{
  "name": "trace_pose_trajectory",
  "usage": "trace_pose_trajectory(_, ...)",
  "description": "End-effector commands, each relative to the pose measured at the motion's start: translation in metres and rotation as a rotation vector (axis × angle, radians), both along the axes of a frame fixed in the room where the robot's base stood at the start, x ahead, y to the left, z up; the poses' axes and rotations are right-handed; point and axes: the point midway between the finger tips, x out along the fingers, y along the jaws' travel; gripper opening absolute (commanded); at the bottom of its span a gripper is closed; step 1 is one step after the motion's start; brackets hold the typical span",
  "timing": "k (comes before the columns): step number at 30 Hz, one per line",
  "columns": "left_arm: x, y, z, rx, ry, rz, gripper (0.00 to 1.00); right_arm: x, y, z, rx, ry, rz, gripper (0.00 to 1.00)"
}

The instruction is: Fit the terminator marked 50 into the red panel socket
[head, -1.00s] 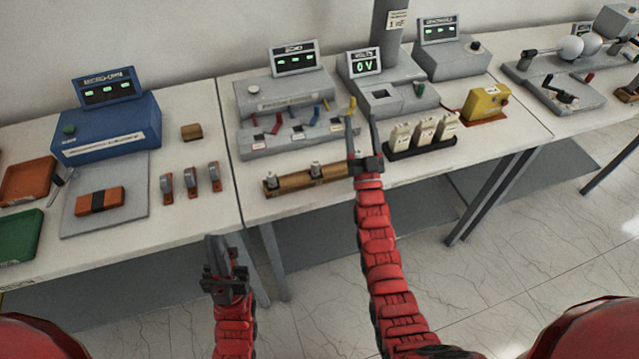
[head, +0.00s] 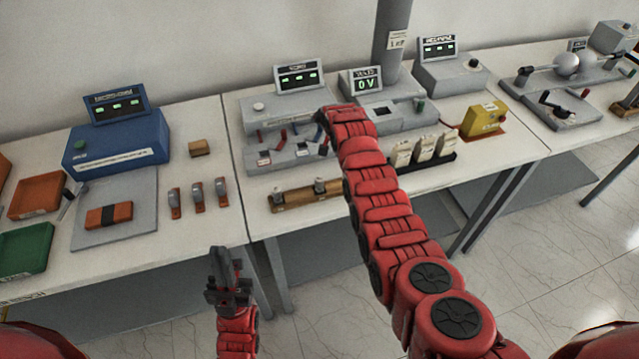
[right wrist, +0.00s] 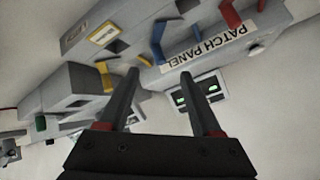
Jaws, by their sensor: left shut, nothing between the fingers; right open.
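The grey patch panel (head: 290,163) stands mid-table in the head view with red and blue stubs on it. In the right wrist view it shows upside down, with the red stub (right wrist: 231,13), the blue stub (right wrist: 158,42) and a yellow stub (right wrist: 105,77). Two small metal pieces, the left one (head: 288,196) and the right one (head: 319,185), stand on the wooden rack (head: 305,196) in front of the panel; no 50 mark is readable. My right gripper (right wrist: 159,74) is open and empty near the panel, hidden by its arm in the head view. My left gripper (head: 225,270) is shut and empty before the table edge.
A grey unit with a 0 V display (head: 367,85) stands behind my right arm. A black tray (head: 430,160) of pale blocks and a yellow box (head: 484,118) are to its right. A blue box (head: 115,145) and three small levers (head: 198,196) are on the left.

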Motion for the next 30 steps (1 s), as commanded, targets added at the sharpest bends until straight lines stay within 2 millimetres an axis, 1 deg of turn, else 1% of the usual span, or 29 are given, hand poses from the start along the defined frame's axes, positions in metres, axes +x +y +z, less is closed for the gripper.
trace_pose_trajectory(1,0.0,0.0,0.004,0.0,0.0,0.0,0.0,-0.009,0.009,0.019,-0.001,0.102,-0.006,0.66)
trace_pose_trajectory(2,0.0,0.0,0.005,0.0,0.0,0.0,0.0,-0.019,0.012,0.025,-0.004,0.175,-0.015,0.66)
trace_pose_trajectory(4,0.0,0.0,0.007,0.0,0.0,0.0,0.0,-0.048,0.018,0.043,-0.018,0.338,-0.035,0.66)
trace_pose_trajectory(5,0.0,0.0,0.008,0.0,0.0,0.0,0.0,-0.061,0.019,0.05,-0.025,0.405,-0.045,0.66)
trace_pose_trajectory(6,0.0,0.0,0.009,0.0,0.0,0.0,0.0,-0.079,0.021,0.061,-0.037,0.487,-0.059,0.66)
trace_pose_trajectory(8,0.0,0.0,0.01,0.0,0.0,0.0,0.0,-0.104,0.022,0.079,-0.054,0.588,-0.076,0.66)
trace_pose_trajectory(9,0.0,0.0,0.011,0.0,0.0,0.0,0.0,-0.12,0.021,0.088,-0.068,0.652,-0.087,0.66)
trace_pose_trajectory(12,0.0,0.0,0.012,0.0,0.0,0.0,0.0,-0.149,0.02,0.107,-0.091,0.755,-0.11,0.66)
trace_pose_trajectory(15,0.0,0.0,0.01,0.0,0.0,0.0,0.0,-0.163,0.019,0.115,-0.104,0.805,-0.121,0.66)
trace_pose_trajectory(17,0.0,0.0,0.003,0.0,0.0,0.0,0.0,-0.167,0.019,0.111,-0.107,0.817,-0.125,0.66)
trace_pose_trajectory(20,0.0,0.0,-0.015,0.0,0.0,0.0,0.0,-0.168,0.018,0.093,-0.108,0.821,-0.125,0.66)
trace_pose_trajectory(27,0.0,0.0,-0.063,0.0,0.0,0.0,0.0,-0.167,0.018,0.042,-0.108,0.819,-0.124,0.66)
trace_pose_trajectory(29,0.0,0.0,-0.075,0.0,0.0,0.0,0.0,-0.167,0.018,0.031,-0.107,0.818,-0.124,0.66)
trace_pose_trajectory(30,0.0,0.0,-0.074,0.0,0.0,0.0,0.0,-0.166,0.015,0.029,-0.107,0.816,-0.128,0.66)
